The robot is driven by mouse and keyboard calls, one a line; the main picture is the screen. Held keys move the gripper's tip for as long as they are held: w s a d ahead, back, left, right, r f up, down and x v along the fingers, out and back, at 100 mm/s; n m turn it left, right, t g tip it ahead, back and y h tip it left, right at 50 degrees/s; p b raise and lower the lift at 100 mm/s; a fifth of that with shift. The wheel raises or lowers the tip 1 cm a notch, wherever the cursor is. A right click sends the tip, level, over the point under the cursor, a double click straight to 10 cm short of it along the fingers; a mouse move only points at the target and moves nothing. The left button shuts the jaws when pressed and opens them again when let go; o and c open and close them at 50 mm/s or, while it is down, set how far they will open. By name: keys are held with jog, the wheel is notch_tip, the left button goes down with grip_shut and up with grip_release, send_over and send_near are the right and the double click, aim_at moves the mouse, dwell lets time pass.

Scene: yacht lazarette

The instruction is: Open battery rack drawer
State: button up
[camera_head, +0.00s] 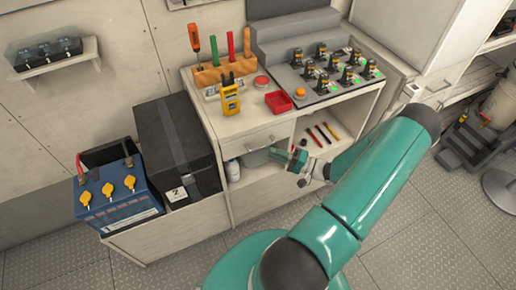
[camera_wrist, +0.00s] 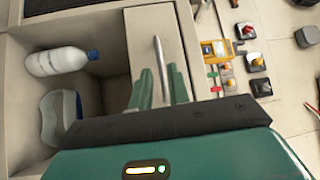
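A pale drawer front (camera_head: 262,140) sits under the left part of the workbench top, and it looks shut. In the wrist view the same drawer front (camera_wrist: 146,28) carries a slim metal bar handle (camera_wrist: 159,58). My gripper (camera_head: 290,158) is in front of the bench, just below and right of the drawer in the head view. In the wrist view my gripper's teal fingers (camera_wrist: 160,88) are apart, one on each side of the handle's line. Gaps show between fingers and handle. The handle's lower end is hidden or hard to make out.
A blue battery (camera_head: 118,192) and a black box (camera_head: 178,145) stand left of the bench.

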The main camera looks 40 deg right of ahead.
aim_at(259, 148)
jog(key=x, duration=0.6)
jog(key=shift+w+a, duration=0.1)
jog(key=shift+w, duration=0.1)
grip_shut()
